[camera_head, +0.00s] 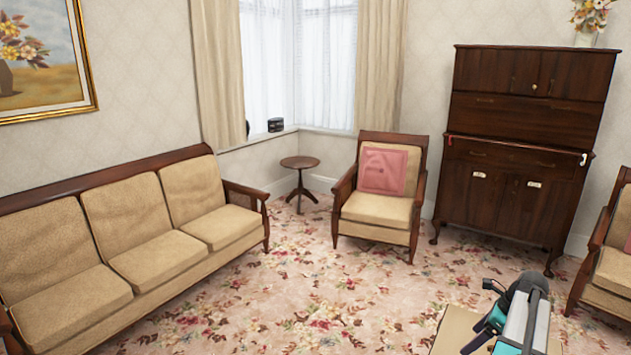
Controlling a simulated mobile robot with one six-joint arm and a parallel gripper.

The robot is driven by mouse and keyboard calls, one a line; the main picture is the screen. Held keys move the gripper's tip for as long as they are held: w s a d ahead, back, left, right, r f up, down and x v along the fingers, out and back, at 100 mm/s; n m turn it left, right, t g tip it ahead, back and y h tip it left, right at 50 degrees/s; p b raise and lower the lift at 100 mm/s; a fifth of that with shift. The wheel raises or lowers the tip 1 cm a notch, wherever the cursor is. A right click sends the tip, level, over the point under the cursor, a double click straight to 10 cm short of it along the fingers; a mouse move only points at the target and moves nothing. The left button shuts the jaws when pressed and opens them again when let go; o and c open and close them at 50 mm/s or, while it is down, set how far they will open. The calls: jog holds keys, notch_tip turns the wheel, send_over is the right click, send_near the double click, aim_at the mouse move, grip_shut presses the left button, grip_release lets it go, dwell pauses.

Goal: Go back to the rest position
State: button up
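My arm (525,315) shows at the bottom right, with black, grey and teal parts, cut off by the lower picture edge. Dark narrow parts stick out on its left side, but I cannot make out the gripper's fingertips clearly. I cannot tell whether the gripper is open or shut, and I see no object held there. A flat tan surface (452,330) lies beneath and beside the arm, partly hidden by it.
A beige sofa (130,240) stands along the left wall. A small round table (300,162) and an armchair (380,210) with a pink cushion (384,170) stand near the window. A dark cabinet (510,205) and another armchair (612,262) are at right. Floral carpet (290,290) is clear in the middle.

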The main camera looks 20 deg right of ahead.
jog(key=w+a+f+n+g+y, duration=0.1)
jog(key=w+a+f+n, duration=0.15)
jog(key=a+f, duration=0.55)
jog(key=w+a+f+n+g+y, duration=0.1)
jog(key=w+a+f+g, duration=0.15)
jog(key=a, duration=0.85)
jog(key=w+a+f+n+g, duration=0.1)
jog(key=w+a+f+n, duration=0.15)
jog(key=a+f, duration=0.55)
jog(key=s+a+f+n+g, duration=0.1)
jog(key=s+a+f+n, duration=0.25)
jog(key=a, duration=0.65)
jog(key=s+a+f+n+g, duration=0.25)
jog(key=a+f, duration=0.25)
jog(key=a, duration=0.4)
jog(key=s+a+f+n+h, duration=0.2)
jog(key=s+a+f+n, duration=0.1)
jog(key=s+n, duration=0.6)
jog(key=s+a+f+n+g+h, duration=0.1)
jog(key=s+a+f+n, duration=0.3)
jog(key=s+n, duration=0.5)
jog(key=shift+s+f+n+h, duration=0.2)
jog(key=shift+f+n+h, duration=0.2)
jog(key=shift+f+h, duration=0.3)
jog(key=shift+r, duration=0.1)
